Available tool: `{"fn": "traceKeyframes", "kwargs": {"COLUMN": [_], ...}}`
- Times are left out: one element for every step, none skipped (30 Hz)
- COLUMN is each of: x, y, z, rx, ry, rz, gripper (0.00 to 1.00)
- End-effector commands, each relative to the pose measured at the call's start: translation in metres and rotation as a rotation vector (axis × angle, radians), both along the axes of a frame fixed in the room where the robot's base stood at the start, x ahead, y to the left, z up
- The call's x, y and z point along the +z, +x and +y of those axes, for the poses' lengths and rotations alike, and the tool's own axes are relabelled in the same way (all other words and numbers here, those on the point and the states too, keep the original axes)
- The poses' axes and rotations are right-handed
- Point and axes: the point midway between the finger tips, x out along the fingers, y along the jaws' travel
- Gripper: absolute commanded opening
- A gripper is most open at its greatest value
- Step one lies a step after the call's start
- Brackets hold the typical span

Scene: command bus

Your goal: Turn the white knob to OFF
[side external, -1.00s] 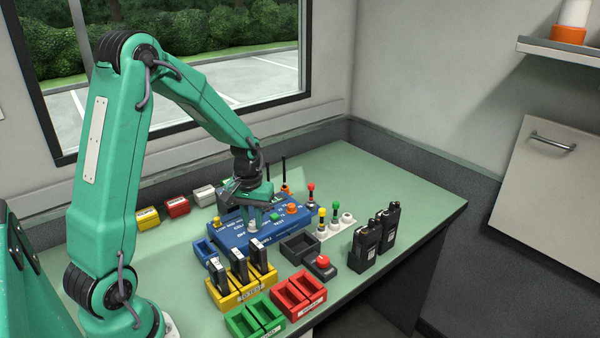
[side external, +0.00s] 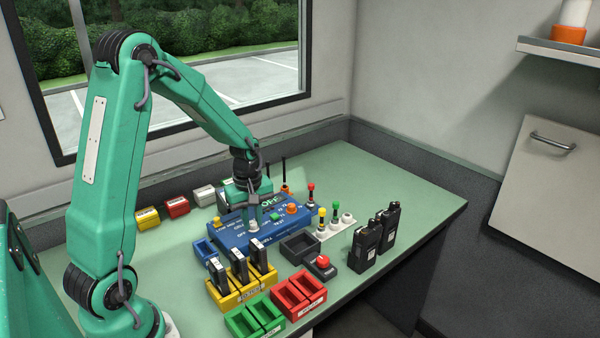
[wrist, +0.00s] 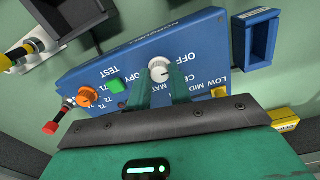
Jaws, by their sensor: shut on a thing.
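The white knob (wrist: 160,69) sits on the blue panel (wrist: 215,45), which has white lettering. In the wrist view the panel shows upside down, with OFF printed close to the knob and other labels around it. My gripper (wrist: 157,80) is shut on the knob, one green finger on each side. A dark mark shows on the knob's face, but I cannot tell exactly which label it points to. In the side view my gripper (side external: 254,219) reaches down onto the panel and the knob (side external: 253,226) shows low between its fingers.
A green button (wrist: 117,86) and an orange knob (wrist: 89,97) share the panel. Yellow (side external: 241,292), red (side external: 298,295) and green (side external: 254,318) trays stand in front. Black radios (side external: 365,245) stand at the right.

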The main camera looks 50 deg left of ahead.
Motion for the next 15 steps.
{"fn": "traceKeyframes", "kwargs": {"x": [0.0008, 0.0008, 0.0008, 0.0008, 0.0008, 0.0008, 0.0008, 0.0008, 0.0008, 0.0008, 0.0007, 0.0008, 0.0008, 0.0007, 0.0007], "y": [-0.0003, -0.0002, -0.0003, -0.0003, -0.0003, -0.0003, -0.0003, -0.0003, -0.0004, -0.0004, -0.0005, -0.0005, -0.0005, -0.0005, -0.0005], "z": [0.0022, 0.0020, 0.0020, 0.0020, 0.0019, 0.0018, 0.0018, 0.0017, 0.0016, 0.0016, 0.0015, 0.0014, 0.0014, 0.0013, 0.0012], "rx": [0.014, 0.018, 0.022, 0.024, 0.026, 0.027, 0.027, 0.027, 0.027, 0.026, 0.026, 0.026, 0.025, 0.025, 0.025], "ry": [0.000, 0.000, 0.000, 0.000, 0.000, 0.000, 0.000, 0.000, 0.000, 0.000, -0.001, -0.001, -0.001, -0.001, -0.001], "rz": [-0.002, -0.002, -0.002, -0.002, -0.002, -0.001, -0.001, -0.001, -0.001, -0.001, -0.001, 0.000, 0.000, 0.000, 0.000], "gripper": [0.00, 0.00, 0.00, 0.00, 0.00, 0.00, 0.00, 0.00, 0.00, 0.00, 0.00, 0.00, 0.00, 0.00, 0.26]}}
